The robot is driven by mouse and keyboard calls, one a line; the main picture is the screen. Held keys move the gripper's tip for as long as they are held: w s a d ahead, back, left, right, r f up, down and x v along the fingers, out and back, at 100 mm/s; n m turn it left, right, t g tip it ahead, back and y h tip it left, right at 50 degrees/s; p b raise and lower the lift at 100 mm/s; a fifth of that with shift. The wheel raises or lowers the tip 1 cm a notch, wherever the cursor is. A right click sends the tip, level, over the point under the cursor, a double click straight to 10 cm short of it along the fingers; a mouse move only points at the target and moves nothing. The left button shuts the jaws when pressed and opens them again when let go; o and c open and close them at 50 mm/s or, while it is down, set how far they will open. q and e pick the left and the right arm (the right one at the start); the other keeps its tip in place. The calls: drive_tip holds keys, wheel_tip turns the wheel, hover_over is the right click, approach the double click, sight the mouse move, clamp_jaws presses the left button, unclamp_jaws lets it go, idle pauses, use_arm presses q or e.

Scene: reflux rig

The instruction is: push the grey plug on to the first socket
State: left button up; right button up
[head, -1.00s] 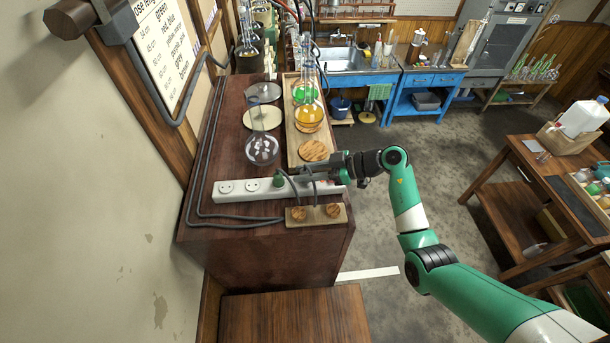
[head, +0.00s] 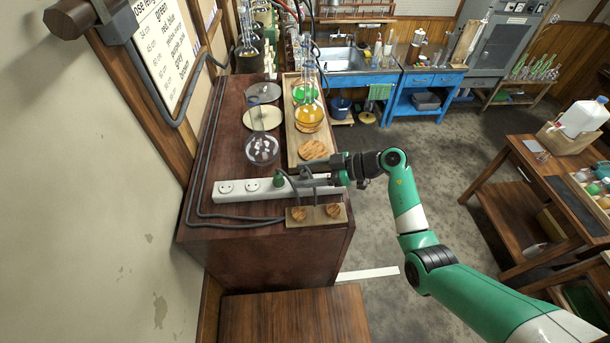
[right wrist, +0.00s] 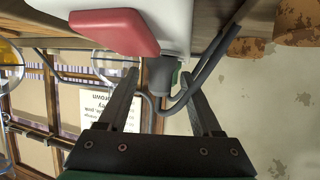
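The white power strip (head: 240,196) lies along the bench's near end, with two empty round sockets (head: 225,187) at its left. A green plug (head: 278,181) stands upright in it further right. The grey plug (right wrist: 160,76) shows in the right wrist view against the strip, beside the red switch (right wrist: 115,32); how fully it is seated is unclear. My right gripper (head: 308,170) is over the strip's right part. In the right wrist view its fingers (right wrist: 158,85) are apart on either side of the grey plug, with visible gaps. My left gripper is out of view.
A wooden block with two round knobs (head: 316,215) stands in front of the strip, with dark cables (head: 295,190) above it. A flask (head: 262,149) stands behind the strip. A wooden tray (head: 293,151) holds an orange-filled flask (head: 309,112).

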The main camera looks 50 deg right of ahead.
drive_tip(key=v, duration=1.1)
drive_tip(key=shift+s+d+r+b, duration=0.1)
drive_tip(key=shift+s+d+b, duration=0.15)
drive_tip(key=shift+b, duration=0.1)
